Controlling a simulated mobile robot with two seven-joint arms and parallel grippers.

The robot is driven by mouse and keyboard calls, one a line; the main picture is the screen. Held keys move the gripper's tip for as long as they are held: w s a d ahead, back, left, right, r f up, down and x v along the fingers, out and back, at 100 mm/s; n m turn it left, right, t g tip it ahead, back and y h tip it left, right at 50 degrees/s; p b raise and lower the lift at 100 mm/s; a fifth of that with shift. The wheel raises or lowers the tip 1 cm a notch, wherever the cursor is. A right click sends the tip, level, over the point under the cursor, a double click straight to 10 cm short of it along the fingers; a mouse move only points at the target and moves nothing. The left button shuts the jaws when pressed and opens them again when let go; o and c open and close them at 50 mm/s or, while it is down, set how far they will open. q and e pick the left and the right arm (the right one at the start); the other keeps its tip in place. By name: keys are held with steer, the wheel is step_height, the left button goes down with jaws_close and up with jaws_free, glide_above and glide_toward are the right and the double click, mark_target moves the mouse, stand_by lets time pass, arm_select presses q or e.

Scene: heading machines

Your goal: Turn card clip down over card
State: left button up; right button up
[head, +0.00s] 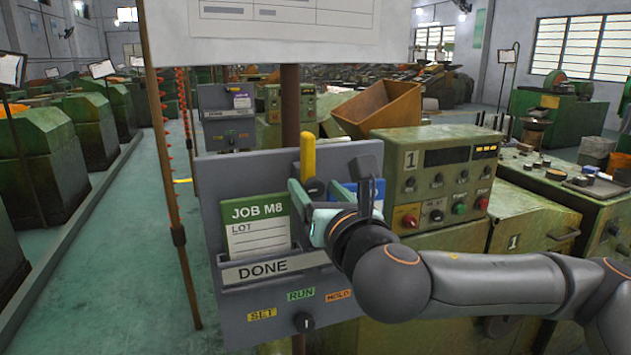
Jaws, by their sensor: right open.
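The card clip (308,156) is a yellow bar standing upright on the grey board (216,180), above a dark round pivot. The card (257,225), white with a green "JOB M8" header, sits upright in the left pocket marked "DONE", left of the clip. My right gripper (308,203) is open at the board, just below the yellow bar and around or in front of its pivot area. Whether it touches the clip cannot be told. A blue card (372,190) to the right is mostly hidden by my right gripper and wrist. My left gripper is not in view.
A dark knob (303,322) sits below the SET, RUN and HOLD labels. A white sheet (262,30) hangs above the board. A green control box (430,172) with buttons stands close behind my right arm. Open floor (110,250) lies to the left.

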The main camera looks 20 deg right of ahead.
steer(key=shift+w, duration=0.5)
jaws_close()
stand_by(1.2)
